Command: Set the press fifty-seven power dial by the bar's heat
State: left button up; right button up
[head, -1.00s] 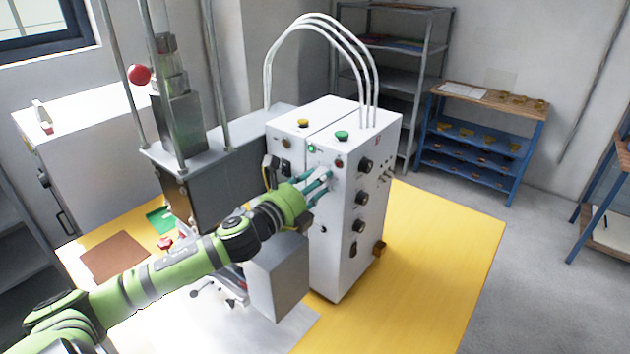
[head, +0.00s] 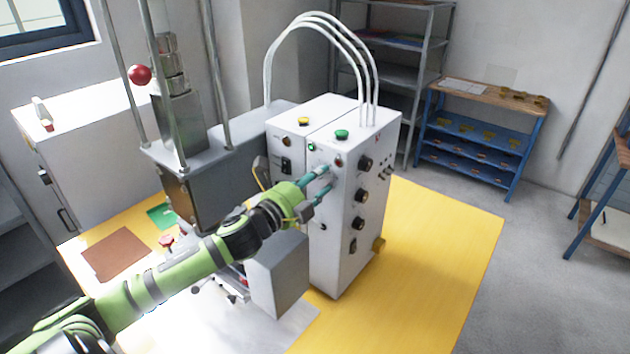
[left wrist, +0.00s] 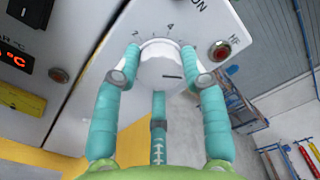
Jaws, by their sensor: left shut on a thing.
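The power dial (left wrist: 160,70) is a white knob with a dark pointer line, on the white front panel of the machine cabinet (head: 345,240). A scale with a 2 and a 4 runs around it. My left gripper (left wrist: 163,62) has its teal fingers shut on the dial's sides, with a third finger below. In the head view my left gripper (head: 322,184) reaches the upper cabinet front and mostly hides the dial. The pointer line points right in the wrist view. A red °C display (left wrist: 12,58) is cut off at the left edge. My right gripper is out of view.
A red lamp (left wrist: 220,50) marked HF sits beside the dial. The cabinet's side carries several black knobs (head: 361,195). A green button (head: 341,134) and a yellow button (head: 304,121) are on top. The yellow table (head: 440,250) is clear at right.

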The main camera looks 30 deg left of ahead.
pick_arm(q)
jog(key=shift+d+f, duration=0.2)
jog(key=shift+f, duration=0.1)
jog(key=o, duration=1.1)
jog(key=shift+d+r, duration=0.1)
jog(key=shift+r, duration=0.05)
jog(key=shift+r, duration=0.1)
jog(key=shift+s+a, duration=0.2)
jog(key=shift+s, duration=0.15)
jog(key=s, duration=1.1)
jog(key=shift+s+a, duration=0.15)
jog(key=shift+a, duration=0.15)
